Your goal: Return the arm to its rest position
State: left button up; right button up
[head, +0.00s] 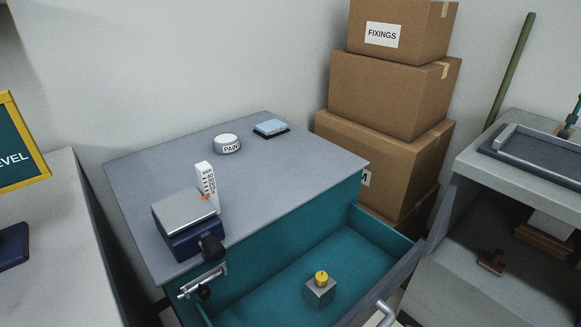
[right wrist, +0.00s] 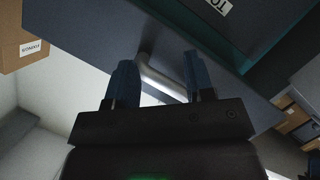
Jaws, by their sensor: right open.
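My right gripper (right wrist: 157,62) is open in the right wrist view, its two blue fingers apart. A pale bar handle (right wrist: 162,84) shows between and beyond the fingers, by the dark drawer front (right wrist: 85,32); I cannot tell whether they touch. In the head view, the teal drawer (head: 265,296) is pulled open, with its handle (head: 381,314) at the bottom edge. A grey metal block (head: 320,292) with a yellow knob (head: 321,277) sits inside the drawer. Neither gripper shows in the head view.
Stacked cardboard boxes (head: 388,100) stand behind. A shelf unit (head: 465,166) stands right of the drawer.

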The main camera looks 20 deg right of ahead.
jog(key=s+a+r+m+g+h, duration=0.1)
jog(key=s+a+m+g, duration=0.1)
jog(key=s+a+m, duration=0.35)
jog(key=s+a+r+m+g, duration=0.2)
jog(key=s+a+g, duration=0.1)
jog(key=s, duration=0.5)
pick_arm(q)
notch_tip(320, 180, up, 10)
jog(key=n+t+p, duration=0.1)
jog(key=p, duration=1.2)
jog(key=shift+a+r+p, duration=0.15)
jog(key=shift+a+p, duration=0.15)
pick_arm(e)
notch_tip(320, 180, up, 10)
jog(key=d+m+t, duration=0.1)
jog(key=shift+w+f+h, duration=0.15)
jog(key=shift+w+h, duration=0.05)
jog(key=shift+h, duration=0.2)
jog(key=shift+d+m, duration=0.1)
jog(key=shift+m, duration=0.15)
